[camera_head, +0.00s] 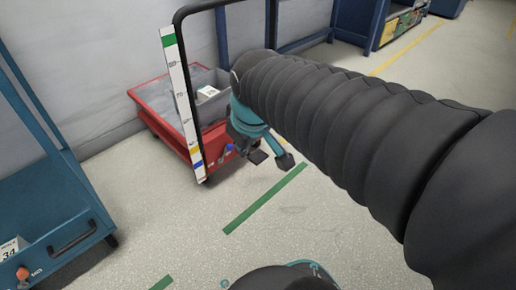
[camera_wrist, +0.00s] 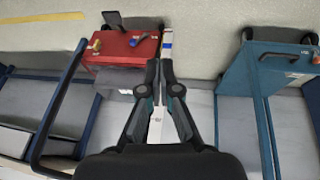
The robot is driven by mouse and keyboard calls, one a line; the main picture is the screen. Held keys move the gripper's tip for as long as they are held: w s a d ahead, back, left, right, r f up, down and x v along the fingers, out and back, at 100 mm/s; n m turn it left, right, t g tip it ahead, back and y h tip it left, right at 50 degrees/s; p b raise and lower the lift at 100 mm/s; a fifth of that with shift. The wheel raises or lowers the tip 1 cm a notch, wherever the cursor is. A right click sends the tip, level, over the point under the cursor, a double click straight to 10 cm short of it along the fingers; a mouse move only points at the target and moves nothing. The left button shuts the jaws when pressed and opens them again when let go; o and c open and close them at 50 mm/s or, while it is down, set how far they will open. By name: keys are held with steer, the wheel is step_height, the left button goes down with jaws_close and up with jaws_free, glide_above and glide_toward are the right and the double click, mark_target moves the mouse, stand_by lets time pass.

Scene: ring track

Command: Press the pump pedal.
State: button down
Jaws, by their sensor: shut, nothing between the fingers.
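A black flat pedal (camera_head: 258,156) juts from the front of the red cart (camera_head: 153,118). In the wrist view, the pedal (camera_wrist: 113,19) shows at the top, left of the fingers, beyond the edge of the red cart (camera_wrist: 120,50). My gripper (camera_head: 284,161) is teal and black and appears beside the pedal, just to its right in the head view. In the wrist view my gripper (camera_wrist: 159,64) is shut and empty, with its tips apart from the pedal in the picture. How high the tips are above the pedal I cannot tell. My arm hides part of the cart's right side.
A scale post (camera_head: 181,100) and a black hoop handle (camera_head: 186,40) rise from the cart. A blue knob (camera_wrist: 138,40) and a yellow one (camera_wrist: 96,45) sit at its front. A blue cart (camera_head: 50,200) stands at left. Floor with a green stripe (camera_head: 262,200) is clear.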

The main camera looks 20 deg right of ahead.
steer(key=w+d+n+g+p, duration=0.1)
steer(key=w+d+n+p, duration=0.3)
steer(key=w, duration=0.7)
steer(key=n+g+p, duration=0.4)
steer(key=n+p, duration=0.1)
steer(key=n, duration=0.9)
glide_above(258, 156)
step_height(258, 156, down, 23)
steer(key=shift+f, duration=0.1)
step_height(258, 156, down, 14)
steer(key=shift+r, duration=0.1)
